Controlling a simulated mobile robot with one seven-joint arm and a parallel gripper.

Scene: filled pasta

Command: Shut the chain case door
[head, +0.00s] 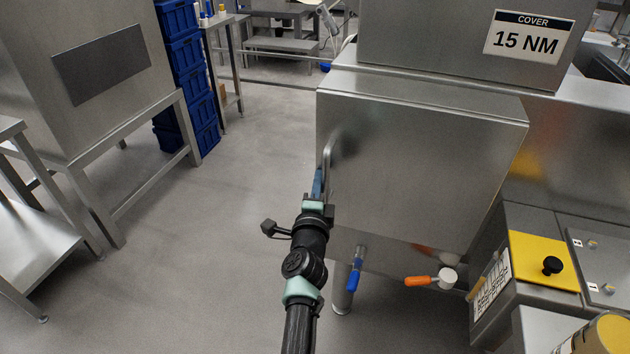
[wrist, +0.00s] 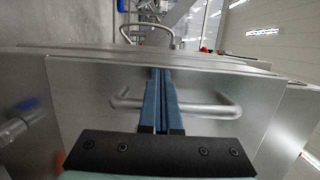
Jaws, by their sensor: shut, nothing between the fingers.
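The chain case door (head: 425,175) is the broad steel front panel of the case under the sign reading "COVER 15 NM". It looks close to flush with the case; I cannot tell whether a small gap remains along its edges. Its bar handle (head: 328,152) is at the panel's left side. The door (wrist: 80,85) and handle (wrist: 215,110) also show in the wrist view. My gripper (head: 318,178) has its blue fingers together and empty at the handle. In the wrist view the fingers (wrist: 160,80) cross in front of the handle bar; contact is unclear.
A blue-handled valve (head: 354,275) and an orange-handled valve (head: 428,281) stick out below the door. A control box with a yellow panel (head: 545,262) stands at the right. Open floor (head: 240,200) lies left of the case.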

